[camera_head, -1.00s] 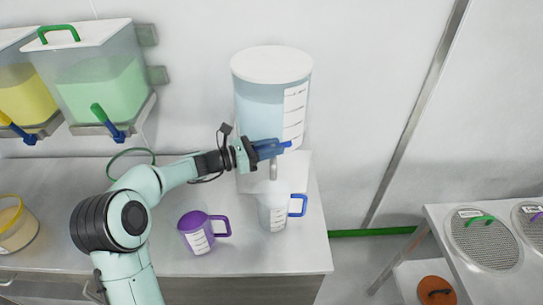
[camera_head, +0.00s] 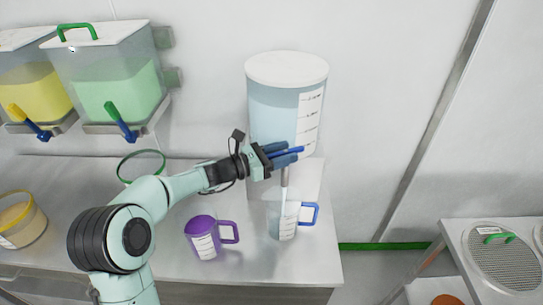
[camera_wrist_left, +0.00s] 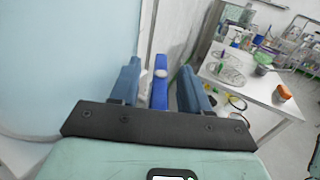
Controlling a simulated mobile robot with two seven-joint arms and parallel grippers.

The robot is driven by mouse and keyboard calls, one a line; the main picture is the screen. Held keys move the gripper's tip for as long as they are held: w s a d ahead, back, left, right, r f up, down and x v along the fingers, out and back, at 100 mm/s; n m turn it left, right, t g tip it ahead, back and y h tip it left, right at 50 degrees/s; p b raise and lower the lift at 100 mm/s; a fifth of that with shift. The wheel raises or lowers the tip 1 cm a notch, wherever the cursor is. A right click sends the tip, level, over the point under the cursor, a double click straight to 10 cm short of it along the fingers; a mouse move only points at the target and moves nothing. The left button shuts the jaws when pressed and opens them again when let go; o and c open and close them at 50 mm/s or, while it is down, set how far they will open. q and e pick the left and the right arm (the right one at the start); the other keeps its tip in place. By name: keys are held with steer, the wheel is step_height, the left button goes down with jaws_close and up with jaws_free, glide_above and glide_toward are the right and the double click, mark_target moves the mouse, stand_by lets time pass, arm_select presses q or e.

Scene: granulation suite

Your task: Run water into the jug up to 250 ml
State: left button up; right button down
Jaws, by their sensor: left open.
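The clear jug with a blue handle (camera_head: 288,223) stands upright on the bench under the spout of the big water tank (camera_head: 272,122). A pale stream (camera_head: 284,198) runs from the spout down into the jug. The water level against the jug's marks is too small to read. My left gripper (camera_head: 280,155) is at the tank's tap, its fingers open. In the left wrist view, the bright blue tap lever (camera_wrist_left: 160,82) lies between the two open fingers, with a gap visible on the right side. My right gripper is out of view.
A purple jug (camera_head: 204,240) stands on the bench (camera_head: 165,258) left of the clear jug. Yellow and green dispensers (camera_head: 120,95) hang on the wall at left. A tub (camera_head: 18,222) sits at far left. A table with round sieves (camera_head: 505,262) is at right.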

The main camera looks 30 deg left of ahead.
arm_select(q)
steer(key=b+v, duration=0.1)
steer(key=v, duration=1.2)
steer(key=shift+s, duration=0.1)
